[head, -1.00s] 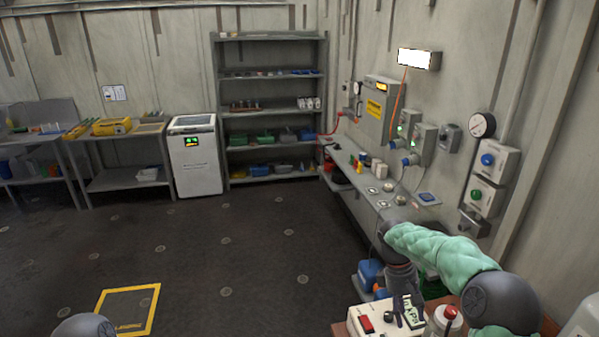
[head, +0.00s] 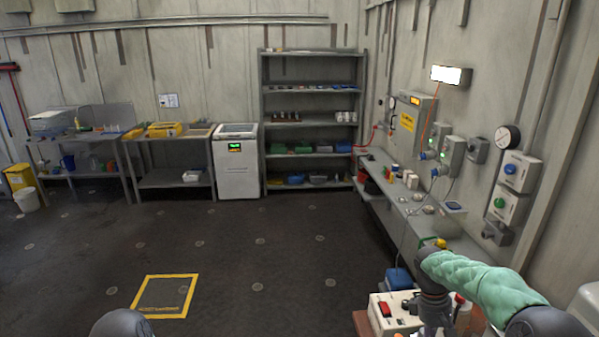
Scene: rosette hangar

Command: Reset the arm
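My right arm in its green sleeve reaches in from the lower right. Its dark gripper (head: 436,322) points down at the bottom edge, beside a white box with a red switch (head: 393,312). Its fingertips are partly cut off, so whether it is open or shut, or holds anything, does not show. Of my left arm only a rounded grey link shows at the bottom left. My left gripper is out of view.
A long wall bench (head: 400,200) with small items runs along the right wall, under boxes with buttons and a gauge (head: 507,138). A shelf (head: 312,95), a white cabinet (head: 236,165) and tables stand at the back. The dark floor (head: 240,250) is clear around a yellow square (head: 165,297).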

